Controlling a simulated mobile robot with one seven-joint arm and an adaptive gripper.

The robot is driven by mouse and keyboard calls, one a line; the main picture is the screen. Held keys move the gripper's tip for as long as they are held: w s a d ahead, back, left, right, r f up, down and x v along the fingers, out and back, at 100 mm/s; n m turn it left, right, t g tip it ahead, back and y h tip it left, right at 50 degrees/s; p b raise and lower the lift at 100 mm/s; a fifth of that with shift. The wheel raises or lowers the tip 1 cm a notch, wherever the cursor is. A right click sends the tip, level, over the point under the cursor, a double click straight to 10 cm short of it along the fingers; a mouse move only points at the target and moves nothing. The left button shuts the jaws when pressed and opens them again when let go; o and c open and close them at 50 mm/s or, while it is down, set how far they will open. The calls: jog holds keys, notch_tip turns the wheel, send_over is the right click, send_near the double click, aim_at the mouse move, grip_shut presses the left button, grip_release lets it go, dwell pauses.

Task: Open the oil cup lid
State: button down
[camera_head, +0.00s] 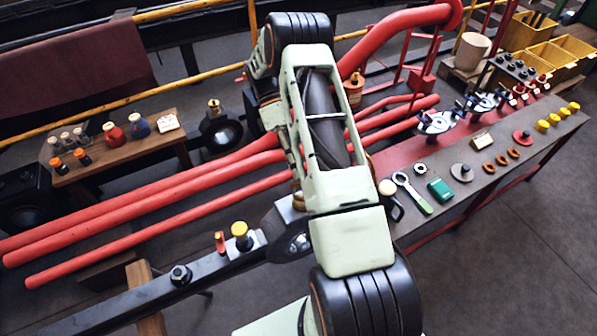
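I cannot tell for sure which fitting is the oil cup. A small brass fitting (213,106) stands upright on a black round housing left of my arm. A larger orange-brass pot (354,91) shows just right of my arm, partly hidden by it. A sliver of brass (299,201) shows at the left edge of my arm, low in the middle; most of it is hidden. No open lid can be made out. My pale green arm crosses the middle of the view and bends at the top. My gripper is hidden behind it.
Red pipes (150,212) run across the middle. A dark bar (150,298) at lower left carries yellow and red capped fittings. A wooden bench (130,158) with bottles is at left. A grey workbench (480,190) with tools is at right. Floor is clear at lower right.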

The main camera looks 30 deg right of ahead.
jog(key=shift+w+f+g, duration=0.1)
jog(key=shift+w+g, duration=0.4)
jog(key=shift+g, duration=0.5)
jog(key=shift+w+g, duration=0.15)
jog(key=shift+g, duration=0.15)
jog(key=c, duration=1.9)
grip_release()
jog(key=shift+c, duration=0.2)
